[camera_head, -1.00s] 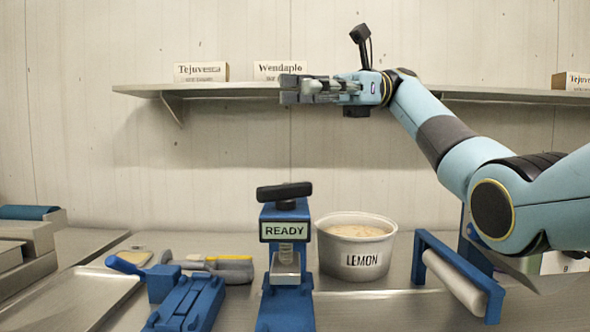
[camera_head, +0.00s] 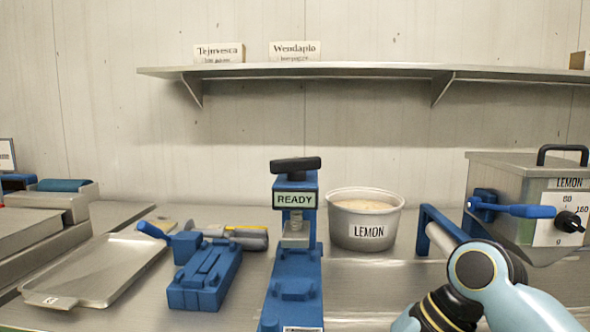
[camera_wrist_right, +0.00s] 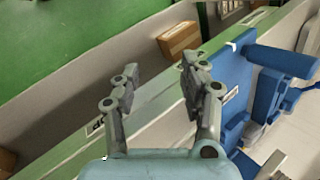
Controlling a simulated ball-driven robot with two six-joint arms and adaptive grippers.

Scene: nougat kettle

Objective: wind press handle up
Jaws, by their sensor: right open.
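The blue press (camera_head: 293,262) stands on the counter in the middle of the head view, with a READY sign on its front. Its black bar handle (camera_head: 296,165) lies across the top, with nothing touching it. A silver screw shows below the sign. My right arm shows at the lower right of the head view, but its gripper is outside that view. In the right wrist view my right gripper (camera_wrist_right: 160,78) is open and empty, its fingers apart. A blue fixture (camera_wrist_right: 245,90) is to their right; I cannot tell which one. My left gripper is in neither view.
A tub marked LEMON (camera_head: 365,218) stands right of the press. A blue clamp-like tool (camera_head: 205,272) and a metal tray (camera_head: 95,270) are left of it. A metal kettle (camera_head: 520,200) with a blue lever is at the right. A shelf (camera_head: 320,70) runs above.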

